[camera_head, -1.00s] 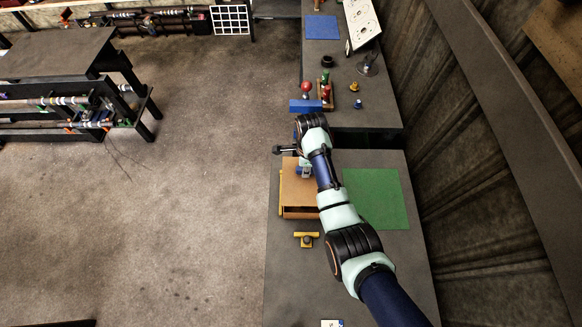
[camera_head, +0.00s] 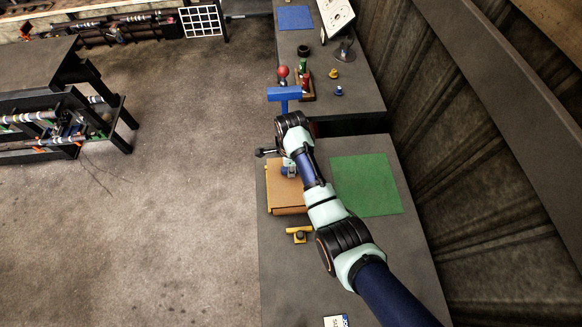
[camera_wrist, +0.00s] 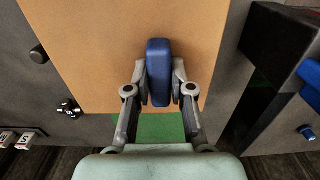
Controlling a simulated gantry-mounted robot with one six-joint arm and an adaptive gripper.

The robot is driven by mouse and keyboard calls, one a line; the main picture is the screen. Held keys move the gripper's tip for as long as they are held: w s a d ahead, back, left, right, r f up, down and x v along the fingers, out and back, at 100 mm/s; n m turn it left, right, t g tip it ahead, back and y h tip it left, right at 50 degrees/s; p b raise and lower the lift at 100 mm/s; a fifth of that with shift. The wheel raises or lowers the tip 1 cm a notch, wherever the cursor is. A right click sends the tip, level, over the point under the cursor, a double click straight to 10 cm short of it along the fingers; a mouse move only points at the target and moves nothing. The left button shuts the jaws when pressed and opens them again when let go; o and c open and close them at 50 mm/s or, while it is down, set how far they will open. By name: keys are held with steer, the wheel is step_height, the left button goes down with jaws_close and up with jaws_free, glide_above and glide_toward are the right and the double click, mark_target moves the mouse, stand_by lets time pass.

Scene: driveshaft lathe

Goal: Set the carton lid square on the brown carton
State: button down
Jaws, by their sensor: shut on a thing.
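The carton lid (camera_wrist: 100,55) is a flat tan panel with a blue handle (camera_wrist: 158,70) standing up from it. My gripper (camera_wrist: 160,88) is shut on the handle, one finger on each side. In the head view the lid (camera_head: 284,193) lies over the brown carton (camera_head: 288,212), of which only a strip at the near side shows. My gripper (camera_head: 290,171) is above the lid's far part, partly hidden by my arm. I cannot tell whether the lid touches the carton all round.
A green mat (camera_head: 366,184) lies to the right on the grey table (camera_head: 285,280). A yellow clamp-like piece (camera_head: 299,235) is just in front of the carton. A blue T-shaped piece (camera_head: 284,95) and small coloured parts stand on the farther table.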

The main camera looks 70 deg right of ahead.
steer(key=shift+f+b, duration=0.85)
steer(key=shift+f, duration=0.7)
steer(key=shift+f, duration=0.15)
steer(key=c, duration=0.9)
jaws_free()
steer(key=shift+c, duration=0.2)
step_height(320, 180, up, 8)
steer(key=shift+f, duration=0.2)
steer(key=shift+w, duration=0.1)
